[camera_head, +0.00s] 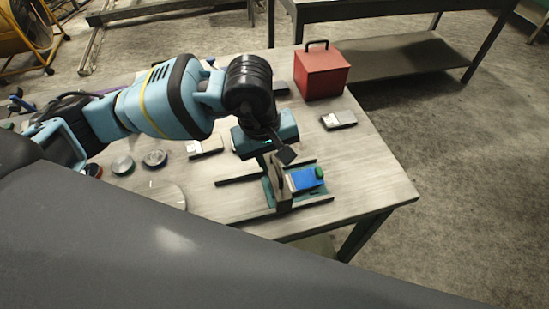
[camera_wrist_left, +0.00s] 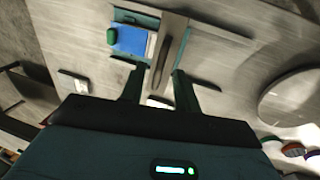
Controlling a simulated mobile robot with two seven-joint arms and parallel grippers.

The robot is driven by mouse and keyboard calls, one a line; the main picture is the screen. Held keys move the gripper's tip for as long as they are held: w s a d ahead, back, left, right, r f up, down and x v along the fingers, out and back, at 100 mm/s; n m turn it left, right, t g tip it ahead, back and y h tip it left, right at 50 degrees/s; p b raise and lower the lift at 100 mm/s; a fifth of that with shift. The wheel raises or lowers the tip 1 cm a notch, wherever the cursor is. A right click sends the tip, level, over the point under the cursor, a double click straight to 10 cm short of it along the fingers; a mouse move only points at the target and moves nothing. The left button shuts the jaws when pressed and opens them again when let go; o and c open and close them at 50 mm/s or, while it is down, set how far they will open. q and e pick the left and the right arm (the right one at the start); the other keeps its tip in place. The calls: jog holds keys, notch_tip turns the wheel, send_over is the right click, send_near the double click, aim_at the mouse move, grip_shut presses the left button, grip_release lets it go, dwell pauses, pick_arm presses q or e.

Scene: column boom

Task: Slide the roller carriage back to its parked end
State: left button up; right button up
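The roller carriage (camera_head: 282,190) stands on dark rails (camera_head: 238,181) near the front right of the table, with a tall upright plate across it. A blue block (camera_head: 303,179) with a green knob (camera_head: 320,172) sits just right of the plate. My left gripper (camera_head: 285,157) is above the carriage at the plate's upper end. In the left wrist view its two fingers (camera_wrist_left: 159,72) are apart, with the upright plate (camera_wrist_left: 168,48) between them. Whether either finger touches the plate cannot be told. The blue block (camera_wrist_left: 132,40) shows beyond the fingers. My right gripper is not in view.
A red box (camera_head: 322,72) with a black handle stands at the table's back right. A small metal block (camera_head: 339,119) lies in front of it. The table's right front corner is clear.

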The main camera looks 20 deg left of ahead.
pick_arm(q)
jog(key=shift+w+d+f, duration=0.1)
jog(key=shift+f, duration=0.35)
jog(key=shift+c, duration=0.2)
grip_shut()
